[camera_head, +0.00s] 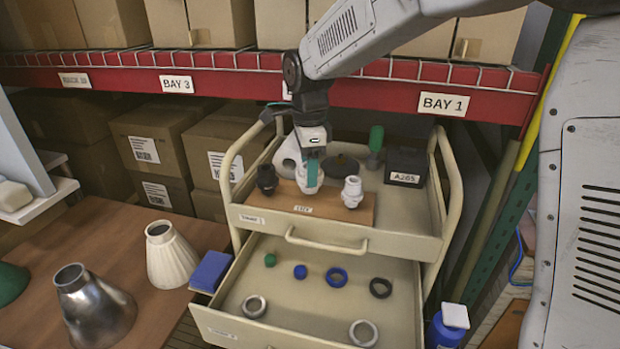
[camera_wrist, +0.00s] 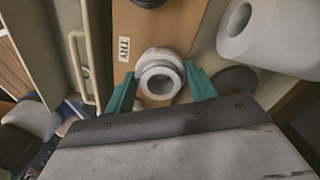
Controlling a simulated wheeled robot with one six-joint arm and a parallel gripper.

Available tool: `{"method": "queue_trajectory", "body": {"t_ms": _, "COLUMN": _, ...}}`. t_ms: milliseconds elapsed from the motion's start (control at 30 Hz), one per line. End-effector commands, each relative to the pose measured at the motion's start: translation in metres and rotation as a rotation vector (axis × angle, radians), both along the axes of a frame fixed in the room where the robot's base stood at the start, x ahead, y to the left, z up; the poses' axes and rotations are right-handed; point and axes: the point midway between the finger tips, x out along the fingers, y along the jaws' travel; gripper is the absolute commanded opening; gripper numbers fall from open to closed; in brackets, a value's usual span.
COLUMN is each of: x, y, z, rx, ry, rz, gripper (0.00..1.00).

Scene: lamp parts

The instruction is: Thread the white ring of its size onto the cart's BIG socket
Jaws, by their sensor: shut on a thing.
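My gripper (camera_head: 312,172) is over the cart's top tray, its teal fingers shut on a white ring (camera_wrist: 160,56). In the wrist view the ring shows as a wide round collar with a narrower white open-ended tube in its middle. It sits at the middle of the wooden board (camera_head: 331,210), between a black socket (camera_head: 266,180) on the left and a white threaded socket (camera_head: 352,192) on the right. The fingers cover part of it in the head view. I cannot tell how far down the ring sits, nor read any size mark.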

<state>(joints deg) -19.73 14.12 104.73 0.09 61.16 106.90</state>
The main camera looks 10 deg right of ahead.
Motion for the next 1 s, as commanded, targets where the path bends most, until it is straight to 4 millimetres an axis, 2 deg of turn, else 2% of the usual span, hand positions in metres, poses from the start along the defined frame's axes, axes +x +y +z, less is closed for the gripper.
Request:
{"method": "queue_trajectory", "body": {"t_ms": 333, "x": 0.0015, "y": -0.0001, "z": -0.0006, "rx": 0.001, "ry": -0.002, "rz": -0.479, "gripper": 0.19}}
{"method": "queue_trajectory", "body": {"t_ms": 467, "x": 0.0017, "y": -0.0002, "z": -0.0006, "rx": 0.001, "ry": -0.002, "rz": -0.544, "gripper": 0.19}}
{"method": "queue_trajectory", "body": {"t_ms": 767, "x": 0.0018, "y": -0.0001, "z": -0.0005, "rx": 0.001, "ry": -0.003, "rz": -0.562, "gripper": 0.19}}
{"method": "queue_trajectory", "body": {"t_ms": 867, "x": 0.0019, "y": -0.0003, "z": -0.0007, "rx": 0.001, "ry": -0.003, "rz": -0.655, "gripper": 0.19}}
{"method": "queue_trajectory", "body": {"t_ms": 900, "x": 0.0019, "y": -0.0002, "z": -0.0007, "rx": 0.001, "ry": -0.003, "rz": -0.647, "gripper": 0.66}}
{"method": "queue_trajectory", "body": {"t_ms": 967, "x": 0.0018, "y": -0.0002, "z": -0.0007, "rx": 0.001, "ry": -0.003, "rz": -0.645, "gripper": 0.81}}
{"method": "queue_trajectory", "body": {"t_ms": 1000, "x": 0.0017, "y": -0.0002, "z": -0.0008, "rx": 0.001, "ry": -0.003, "rz": -0.644, "gripper": 0.81}}
